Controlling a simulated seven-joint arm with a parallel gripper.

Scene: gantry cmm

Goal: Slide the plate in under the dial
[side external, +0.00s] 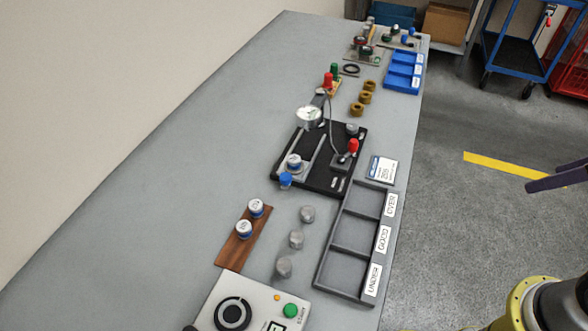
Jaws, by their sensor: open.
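A round white dial (309,117) stands on a post at the far left corner of a black base (318,178). A narrow grey strip (315,150) runs along the base toward the dial. At its near end is a small grey plate (302,171) carrying a silver, white-topped cylinder (294,161), with a blue knob (286,180) at its near edge. The plate is apart from the dial, at the opposite end of the strip. My gripper is not visible in this view.
A red-topped stand (352,148) with a cable is right of the strip. A three-part tray (350,270) is at right. Grey cylinders (296,239), a wooden board (233,254) and a control box (225,285) are nearer. The table's left side is clear.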

